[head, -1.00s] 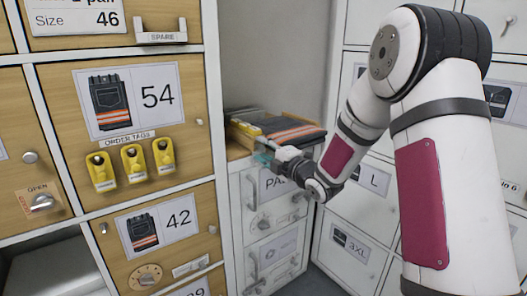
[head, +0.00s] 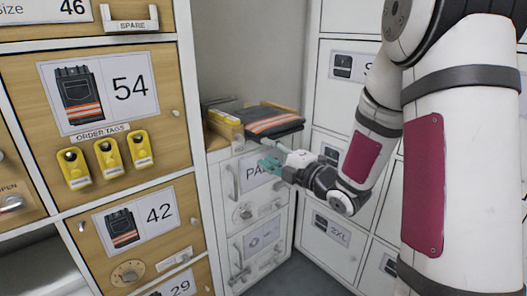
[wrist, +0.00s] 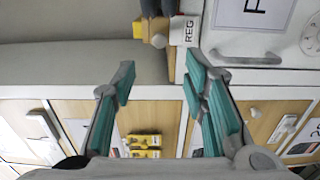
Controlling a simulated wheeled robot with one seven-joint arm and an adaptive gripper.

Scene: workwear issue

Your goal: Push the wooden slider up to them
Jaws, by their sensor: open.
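Folded dark trousers with orange stripes (head: 272,121) lie on top of the white cabinet. A yellow item (head: 222,117) stands at their left; yellow also shows at the top of the wrist view (wrist: 152,28). A wooden edge shows along the back of the trousers, but I cannot tell for certain which wooden part is the slider. My gripper (head: 268,165) is in front of and below the trousers, apart from them. In the wrist view its teal fingers (wrist: 165,92) are spread open with nothing between them.
Wooden locker doors marked 54 (head: 100,90) and 42 (head: 138,222) fill the left, with several yellow order tags (head: 108,155). The white cabinet below the trousers has handles (head: 234,182). White lockers (head: 340,100) stand at the right. A white REG label (wrist: 189,31) is near the yellow item.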

